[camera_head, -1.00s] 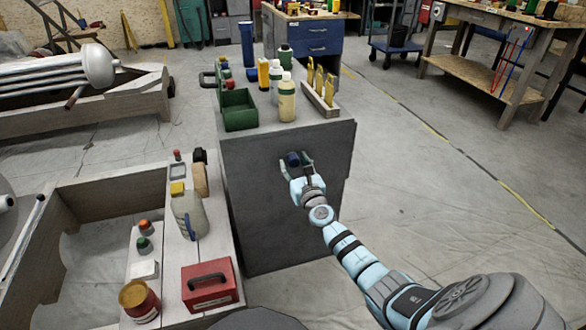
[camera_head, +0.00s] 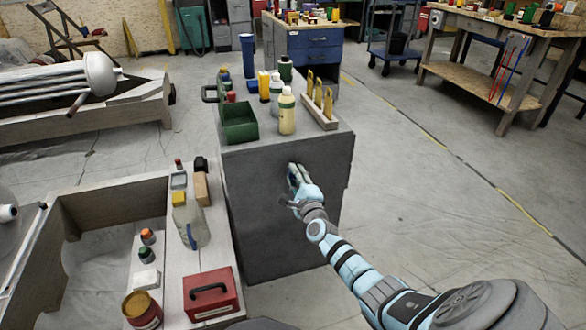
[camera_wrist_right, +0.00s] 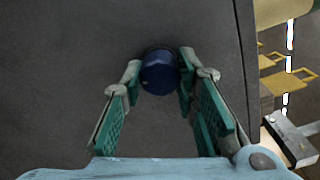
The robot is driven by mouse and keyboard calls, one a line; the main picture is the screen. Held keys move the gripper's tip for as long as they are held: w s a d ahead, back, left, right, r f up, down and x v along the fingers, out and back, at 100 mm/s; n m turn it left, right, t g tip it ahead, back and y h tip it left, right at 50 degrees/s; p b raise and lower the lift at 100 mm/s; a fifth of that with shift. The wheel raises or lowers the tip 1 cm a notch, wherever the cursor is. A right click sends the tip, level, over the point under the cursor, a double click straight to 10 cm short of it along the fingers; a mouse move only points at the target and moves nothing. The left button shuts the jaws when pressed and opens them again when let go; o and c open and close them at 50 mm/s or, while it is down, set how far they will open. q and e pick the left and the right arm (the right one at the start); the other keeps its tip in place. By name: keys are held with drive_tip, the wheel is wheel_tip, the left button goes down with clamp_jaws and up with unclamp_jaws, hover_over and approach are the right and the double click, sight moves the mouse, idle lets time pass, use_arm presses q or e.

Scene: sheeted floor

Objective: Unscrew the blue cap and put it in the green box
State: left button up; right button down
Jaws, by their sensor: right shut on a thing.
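The blue cap (camera_wrist_right: 159,77) is a dark blue round knob on the dark grey face of the cabinet (camera_head: 260,215). My right gripper (camera_head: 295,179) is at that face, and its fingers hide the cap in the head view. In the right wrist view, the fingertips of my right gripper (camera_wrist_right: 160,68) are shut on the cap from both sides. The cap looks close against the face; any gap behind it cannot be told. The green box (camera_head: 240,134) stands open on the cabinet top, to the left of the gripper and above it. My left gripper is out of view.
Other bottles stand behind. A red toolbox (camera_head: 210,292) and a jug (camera_head: 190,222) are on the bench at left. The floor at right is clear.

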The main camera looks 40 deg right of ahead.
drive_tip(key=n, duration=0.6)
drive_tip(key=c, duration=1.2)
unclamp_jaws()
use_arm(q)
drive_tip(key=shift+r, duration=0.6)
use_arm(e)
drive_tip(key=shift+c, duration=0.7)
